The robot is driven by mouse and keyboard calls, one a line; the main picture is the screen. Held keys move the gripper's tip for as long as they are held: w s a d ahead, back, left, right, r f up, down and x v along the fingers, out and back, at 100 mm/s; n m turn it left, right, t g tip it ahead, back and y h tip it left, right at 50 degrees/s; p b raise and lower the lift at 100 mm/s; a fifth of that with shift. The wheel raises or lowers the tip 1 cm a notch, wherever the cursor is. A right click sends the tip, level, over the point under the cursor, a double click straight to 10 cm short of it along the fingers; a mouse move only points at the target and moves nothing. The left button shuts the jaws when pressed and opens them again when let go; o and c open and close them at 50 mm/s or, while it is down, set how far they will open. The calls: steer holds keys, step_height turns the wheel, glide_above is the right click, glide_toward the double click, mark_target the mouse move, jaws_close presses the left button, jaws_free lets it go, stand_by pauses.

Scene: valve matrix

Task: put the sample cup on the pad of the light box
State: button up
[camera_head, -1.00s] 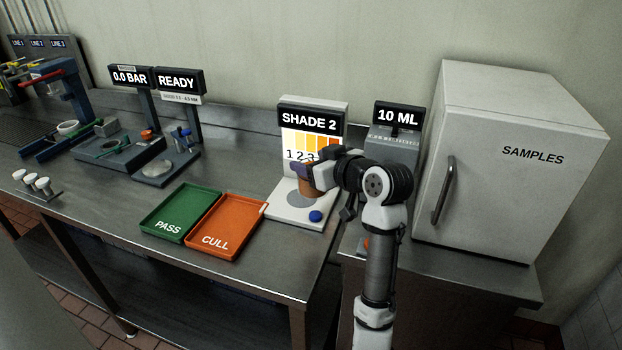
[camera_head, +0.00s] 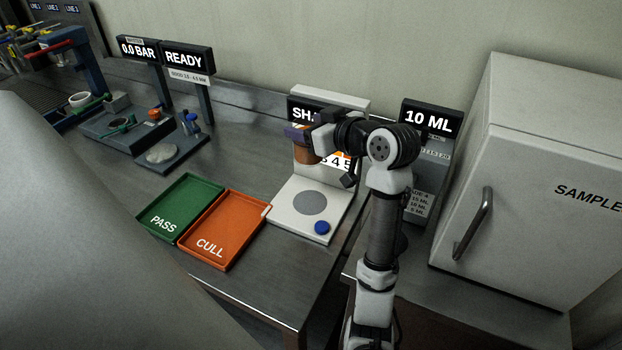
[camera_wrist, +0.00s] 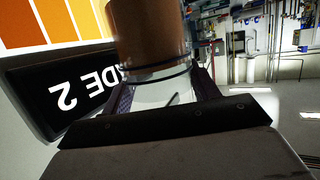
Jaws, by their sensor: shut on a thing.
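My gripper (camera_head: 298,136) is shut on the sample cup (camera_head: 306,153), a clear cup with amber-brown contents. The cup hangs in the air in front of the light box's upright panel, above and behind the grey round pad (camera_head: 310,203) as seen here. The pad is bare. The light box (camera_head: 284,222) is white, with a blue button (camera_head: 322,227) at its front right. In the wrist view the cup (camera_wrist: 145,35) stands between the dark fingers (camera_wrist: 160,92), beside the shade sign (camera_wrist: 75,95), which appears inverted. My gripper covers part of the sign in the head view.
Green PASS tray (camera_head: 180,207) and orange CULL tray (camera_head: 224,230) lie left of the light box. A 10 ML dispenser (camera_head: 430,118) and the white samples fridge (camera_head: 530,200) stand to the right. Test stations stand farther left.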

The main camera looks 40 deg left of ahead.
steer(key=shift+w+f+b, duration=0.1)
steer(key=shift+f+b, duration=2.25)
steer(key=shift+f, duration=4.6)
steer(key=shift+f, duration=0.3)
steer(key=o, duration=1.2)
steer(key=shift+r, duration=0.2)
steer(key=b+v, duration=0.3)
steer(key=v, duration=0.9)
steer(key=shift+r, duration=0.1)
